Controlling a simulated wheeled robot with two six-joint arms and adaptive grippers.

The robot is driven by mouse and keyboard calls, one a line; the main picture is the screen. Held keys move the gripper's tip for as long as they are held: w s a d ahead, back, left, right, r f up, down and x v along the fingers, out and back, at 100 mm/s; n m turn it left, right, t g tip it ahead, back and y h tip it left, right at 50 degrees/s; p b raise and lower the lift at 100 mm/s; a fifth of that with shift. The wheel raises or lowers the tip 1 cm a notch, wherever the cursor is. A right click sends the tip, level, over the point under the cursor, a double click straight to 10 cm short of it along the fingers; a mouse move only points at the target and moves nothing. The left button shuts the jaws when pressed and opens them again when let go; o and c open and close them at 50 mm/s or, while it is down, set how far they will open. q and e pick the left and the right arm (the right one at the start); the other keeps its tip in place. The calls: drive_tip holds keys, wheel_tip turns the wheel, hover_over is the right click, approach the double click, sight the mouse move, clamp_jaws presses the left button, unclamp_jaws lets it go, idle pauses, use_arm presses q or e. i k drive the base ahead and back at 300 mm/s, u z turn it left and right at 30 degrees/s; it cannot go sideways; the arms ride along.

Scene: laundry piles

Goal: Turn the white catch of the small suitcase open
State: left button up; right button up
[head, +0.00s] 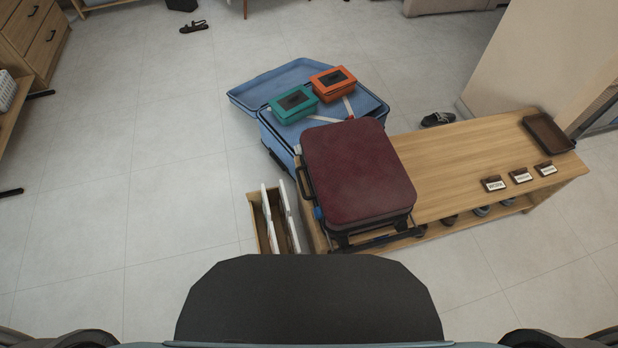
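A small dark red suitcase (358,170) lies flat and closed on the left end of a wooden bench. A dark handle (303,182) shows on its left side, with a small blue part (318,213) near its lower left corner. I cannot make out a white catch on it; the side facing me is dark and partly seen. Neither of my grippers is in view.
An open blue suitcase (268,125) behind holds a teal box (293,104) and an orange box (333,83). The wooden bench (460,160) bears a brown tray (549,133) and small labels. A narrow wooden bin (254,225) stands left. The floor at left is clear.

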sight(297, 149)
drive_tip(key=z, duration=0.65)
drive_tip(key=k, duration=0.45)
drive_tip(key=u, duration=0.7)
drive_tip(key=i, duration=0.2)
drive_tip(key=z, duration=4)
drive_tip(key=k, duration=2.05)
drive_tip(key=u, duration=1.7)
drive_tip(key=i, duration=0.45)
